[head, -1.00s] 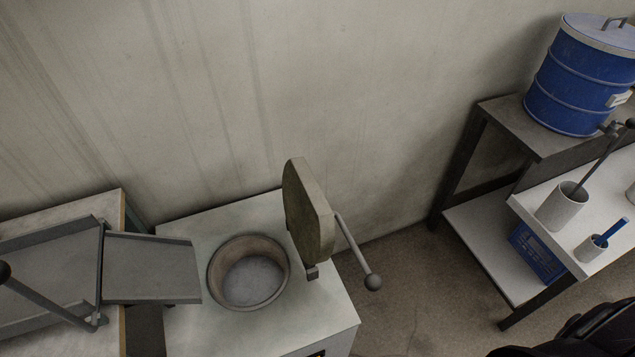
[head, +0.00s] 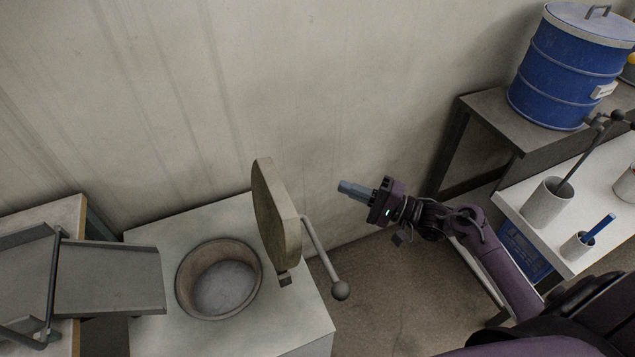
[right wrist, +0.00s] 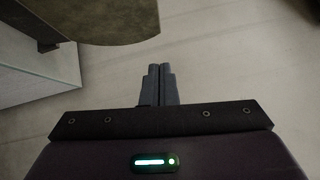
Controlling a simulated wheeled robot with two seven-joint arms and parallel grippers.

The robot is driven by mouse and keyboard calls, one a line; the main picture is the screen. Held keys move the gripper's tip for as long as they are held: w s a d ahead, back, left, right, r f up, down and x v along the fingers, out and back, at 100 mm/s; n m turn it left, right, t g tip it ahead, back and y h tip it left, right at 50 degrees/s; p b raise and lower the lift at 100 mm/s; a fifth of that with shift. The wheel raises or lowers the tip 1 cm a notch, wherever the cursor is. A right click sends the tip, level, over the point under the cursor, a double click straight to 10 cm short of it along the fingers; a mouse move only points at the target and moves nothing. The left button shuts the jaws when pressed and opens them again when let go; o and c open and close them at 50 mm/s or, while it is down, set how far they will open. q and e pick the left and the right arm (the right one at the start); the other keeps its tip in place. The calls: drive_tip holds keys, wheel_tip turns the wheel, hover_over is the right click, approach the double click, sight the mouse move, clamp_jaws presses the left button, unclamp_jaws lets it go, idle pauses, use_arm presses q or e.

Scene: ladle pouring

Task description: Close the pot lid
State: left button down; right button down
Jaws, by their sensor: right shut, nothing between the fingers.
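The pot (head: 219,280) is a round vessel set in a white-topped stand (head: 150,240) in the head view. Its thick lid (head: 277,215) stands upright, open, at the pot's right side. A handle bar with a ball knob (head: 340,290) juts from the lid down to the right. My right gripper (head: 345,187) is shut and empty, to the right of the lid and apart from it, pointing left. In the right wrist view the shut fingers (right wrist: 158,72) show below the lid's edge (right wrist: 115,22). My left gripper is not in view.
A metal chute (head: 108,278) lies left of the pot. At the right, a blue drum (head: 565,65) stands on a dark table. A white shelf holds a white cup with a ladle (head: 548,203) and a smaller cup (head: 578,246). Floor between the stand and tables is clear.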

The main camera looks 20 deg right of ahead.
drive_tip(key=s+a+p+x, duration=0.1)
drive_tip(key=s+p+x, duration=0.1)
drive_tip(key=x, duration=1)
drive_tip(key=shift+a+r+p, duration=0.2)
drive_tip(key=shift+a+p, duration=0.35)
drive_tip(key=shift+p, duration=0.05)
drive_tip(key=shift+w+a, duration=0.1)
drive_tip(key=shift+w, duration=0.05)
